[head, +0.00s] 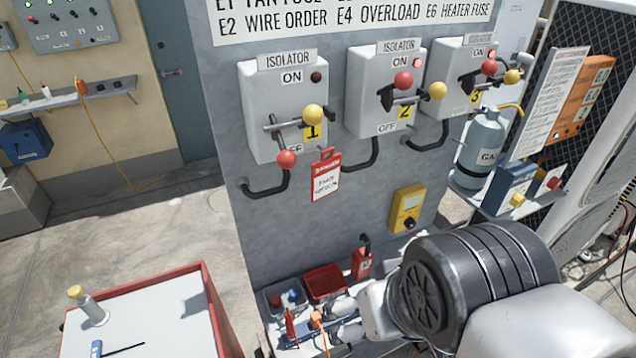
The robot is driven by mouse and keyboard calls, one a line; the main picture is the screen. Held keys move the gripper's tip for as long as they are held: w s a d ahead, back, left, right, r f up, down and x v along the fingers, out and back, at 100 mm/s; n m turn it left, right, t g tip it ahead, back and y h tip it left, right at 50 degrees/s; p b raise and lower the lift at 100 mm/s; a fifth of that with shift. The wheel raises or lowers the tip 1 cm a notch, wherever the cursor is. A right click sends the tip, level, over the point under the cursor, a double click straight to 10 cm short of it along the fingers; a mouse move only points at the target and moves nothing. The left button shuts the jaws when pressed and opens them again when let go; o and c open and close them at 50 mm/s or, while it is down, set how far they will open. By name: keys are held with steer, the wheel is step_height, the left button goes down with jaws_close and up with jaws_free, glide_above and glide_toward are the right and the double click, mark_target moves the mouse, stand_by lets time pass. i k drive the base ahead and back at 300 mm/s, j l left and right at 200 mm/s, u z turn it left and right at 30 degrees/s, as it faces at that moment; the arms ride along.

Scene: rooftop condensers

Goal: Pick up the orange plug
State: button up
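A small orange piece that looks like the orange plug (317,319) is at the front of the low shelf, at the bottom centre of the head view. A short orange strand runs down from it. My gripper (345,308) is low over this shelf, just right of the orange piece. It is small and partly covered by my arm, so I cannot tell whether its fingers are open, or whether they touch anything. Another orange item (82,87) with a long orange cable hangs at the wall shelf on the far left.
The low shelf also holds a grey bin (270,300), a red bin (326,282), a red bottle (361,262) and a red-handled tool (290,325). A grey isolator panel (300,220) rises behind. A red-edged cart (150,320) stands left; floor beyond it is clear.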

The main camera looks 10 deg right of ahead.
mark_target(315, 316)
steer(key=z, duration=1.65)
steer(key=u, duration=1.7)
steer(key=l+u, duration=0.4)
steer(key=l, duration=0.5)
